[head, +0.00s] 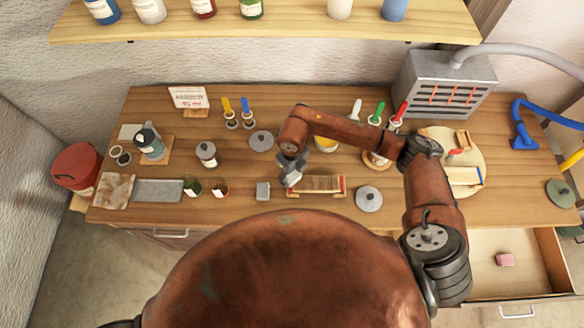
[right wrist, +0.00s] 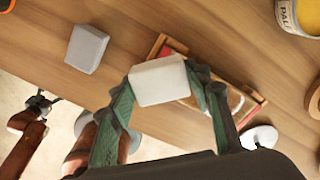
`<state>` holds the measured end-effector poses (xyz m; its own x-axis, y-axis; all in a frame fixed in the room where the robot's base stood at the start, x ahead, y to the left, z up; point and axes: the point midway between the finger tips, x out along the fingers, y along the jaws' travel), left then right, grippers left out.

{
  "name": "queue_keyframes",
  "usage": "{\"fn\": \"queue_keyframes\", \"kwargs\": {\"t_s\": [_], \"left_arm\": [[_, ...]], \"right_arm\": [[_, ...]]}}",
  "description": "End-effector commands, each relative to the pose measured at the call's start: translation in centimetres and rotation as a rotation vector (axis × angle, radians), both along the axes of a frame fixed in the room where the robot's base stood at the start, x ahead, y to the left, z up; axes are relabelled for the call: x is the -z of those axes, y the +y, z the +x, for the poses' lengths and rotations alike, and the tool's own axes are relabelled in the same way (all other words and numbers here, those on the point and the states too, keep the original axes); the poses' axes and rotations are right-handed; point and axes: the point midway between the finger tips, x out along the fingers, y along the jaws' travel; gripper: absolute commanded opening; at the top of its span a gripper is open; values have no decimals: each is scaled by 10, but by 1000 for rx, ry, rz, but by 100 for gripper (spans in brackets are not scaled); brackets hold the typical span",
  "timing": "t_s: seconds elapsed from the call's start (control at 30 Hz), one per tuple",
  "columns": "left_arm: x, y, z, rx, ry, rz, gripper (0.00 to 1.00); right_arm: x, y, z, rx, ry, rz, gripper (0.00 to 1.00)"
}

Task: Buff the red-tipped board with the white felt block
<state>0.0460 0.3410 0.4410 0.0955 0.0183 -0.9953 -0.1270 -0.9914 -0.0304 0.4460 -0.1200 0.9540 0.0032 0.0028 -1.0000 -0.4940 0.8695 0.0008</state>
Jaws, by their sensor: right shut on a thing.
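My right gripper (head: 289,180) is shut on a white felt block (right wrist: 158,80), which shows between its fingers in the right wrist view. The gripper is above the left end of a board with red ends (head: 320,184) on the bench. In the right wrist view the block hides part of this board (right wrist: 243,104). I cannot tell whether the block touches it. Part of my left arm shows at the lower left of the right wrist view, with its dark gripper (right wrist: 38,103) small; its fingers are unclear.
A grey block (head: 262,190) lies just left of the board, and a round grey lid (head: 368,198) lies to its right. A yellow paint can (head: 325,144) stands behind. A round tray with laths (head: 432,143) is further right. The drawer (head: 530,278) at lower right is open.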

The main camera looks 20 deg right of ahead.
Motion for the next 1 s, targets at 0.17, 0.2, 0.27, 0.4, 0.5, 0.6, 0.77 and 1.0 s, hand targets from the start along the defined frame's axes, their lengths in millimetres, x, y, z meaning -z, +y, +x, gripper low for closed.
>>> {"fn": "queue_keyframes", "kwargs": {"t_s": [0.17,0.2,0.27,0.4,0.5,0.6,0.77,1.0], "left_arm": [[-11,0,1,0,-1,0,63],[-13,0,0,0,-1,0,63],[-15,0,1,0,-1,0,63],[-22,0,1,0,-2,0,63],[-26,0,1,0,-2,0,63],[-29,0,1,0,-3,0,63],[-29,0,1,0,-3,0,63],[-29,0,2,0,-3,0,63]], "right_arm": [[-16,0,-1,-3,3,-3,23],[-20,1,-1,-3,3,-3,23],[-25,1,-1,-4,3,-3,23],[-38,2,-1,-7,4,-3,23],[-47,2,0,-8,3,-4,23],[-53,3,0,-9,3,-4,23],[-56,3,0,-9,4,-3,23],[-55,3,0,-9,4,-2,23]]}}
